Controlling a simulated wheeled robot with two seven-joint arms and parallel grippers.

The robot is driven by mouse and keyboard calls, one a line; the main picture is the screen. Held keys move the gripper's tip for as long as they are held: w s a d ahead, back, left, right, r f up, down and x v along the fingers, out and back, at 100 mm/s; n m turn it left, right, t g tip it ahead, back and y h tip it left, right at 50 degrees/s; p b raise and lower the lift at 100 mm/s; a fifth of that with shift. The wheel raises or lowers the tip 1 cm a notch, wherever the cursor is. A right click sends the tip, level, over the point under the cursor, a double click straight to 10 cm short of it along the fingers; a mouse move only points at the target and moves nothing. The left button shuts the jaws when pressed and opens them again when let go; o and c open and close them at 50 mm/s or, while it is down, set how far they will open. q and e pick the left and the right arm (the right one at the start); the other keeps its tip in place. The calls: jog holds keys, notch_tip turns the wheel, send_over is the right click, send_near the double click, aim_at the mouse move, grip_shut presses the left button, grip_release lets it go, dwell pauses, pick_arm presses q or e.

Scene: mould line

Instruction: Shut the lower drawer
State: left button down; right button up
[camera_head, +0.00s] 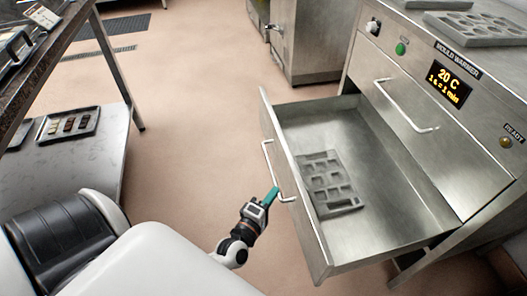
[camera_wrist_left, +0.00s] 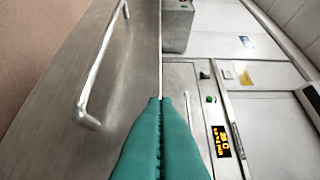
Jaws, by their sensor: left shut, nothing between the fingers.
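The lower drawer (camera_head: 378,236) of the mould warmer stands pulled out, its inside open to view. A grey mould tray (camera_head: 328,184) with several cavities lies in it. My left gripper (camera_head: 273,194) is shut and empty, with its green fingertips at the drawer's front, close to the bar handle (camera_head: 270,160). In the left wrist view the shut green fingers (camera_wrist_left: 160,105) overlap the drawer front (camera_wrist_left: 125,100), and the handle (camera_wrist_left: 98,75) is to their left. I cannot tell whether the fingertips touch the front. My right gripper is not in view.
The mould warmer (camera_head: 440,150) has a closed upper drawer with a handle (camera_head: 405,108), and a display (camera_head: 450,88) reading 20 C. A steel table with a small tray (camera_head: 68,124) stands at the left. The floor (camera_head: 190,130) between is clear.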

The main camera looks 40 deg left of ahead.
aim_at(295, 180)
pick_arm(q)
jog(key=w, duration=0.1)
jog(key=w+d, duration=0.2)
jog(key=w, duration=0.1)
jog(key=shift+d, duration=0.1)
jog(key=shift+w+d, duration=0.15)
jog(key=shift+w, duration=0.1)
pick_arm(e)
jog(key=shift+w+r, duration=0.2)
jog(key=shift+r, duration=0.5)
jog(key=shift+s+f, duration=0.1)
